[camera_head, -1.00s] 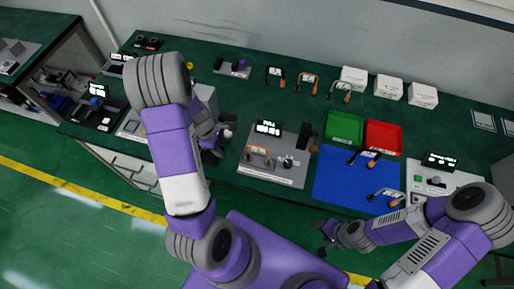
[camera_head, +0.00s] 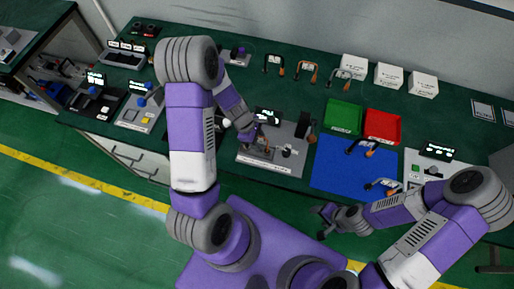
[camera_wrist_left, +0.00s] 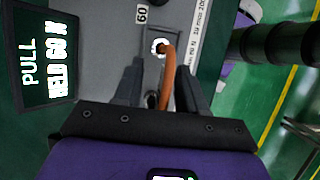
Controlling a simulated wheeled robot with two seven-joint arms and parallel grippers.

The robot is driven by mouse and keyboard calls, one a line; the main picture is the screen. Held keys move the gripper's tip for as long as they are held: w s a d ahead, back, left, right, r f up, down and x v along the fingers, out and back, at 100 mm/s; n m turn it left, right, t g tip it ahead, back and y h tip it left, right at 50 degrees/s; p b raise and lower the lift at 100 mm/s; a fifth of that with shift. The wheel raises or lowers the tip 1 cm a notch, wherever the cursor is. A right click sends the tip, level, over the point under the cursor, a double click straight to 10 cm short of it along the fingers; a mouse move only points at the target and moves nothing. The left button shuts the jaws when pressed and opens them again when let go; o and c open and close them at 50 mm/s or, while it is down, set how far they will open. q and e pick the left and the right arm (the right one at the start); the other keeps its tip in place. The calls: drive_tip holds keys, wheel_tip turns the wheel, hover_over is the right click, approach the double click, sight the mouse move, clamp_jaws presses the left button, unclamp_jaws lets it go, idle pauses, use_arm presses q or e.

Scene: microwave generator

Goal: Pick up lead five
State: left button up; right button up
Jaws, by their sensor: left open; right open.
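My left gripper (camera_head: 252,138) is open above a grey pull-test fixture (camera_head: 246,158) in the head view. In the left wrist view its two fingers (camera_wrist_left: 160,84) stand on either side of an orange-ended lead (camera_wrist_left: 168,72), with no clear sign of grip. My right gripper (camera_head: 325,220) is open and empty, in front of the table by the blue mat (camera_head: 330,178). Two leads lie on the mat, an upper lead (camera_head: 361,148) and a lower lead (camera_head: 382,186). I cannot read which lead is five.
A green tray (camera_head: 343,115) and a red tray (camera_head: 382,127) stand behind the mat. Several leads (camera_head: 306,74) stand at the back beside white boxes (camera_head: 389,76). Another station with a display (camera_head: 437,151) is at the right. Green table shows free between these.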

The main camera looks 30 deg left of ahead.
use_arm(q)
clamp_jaws()
drive_tip(key=shift+r, duration=0.15)
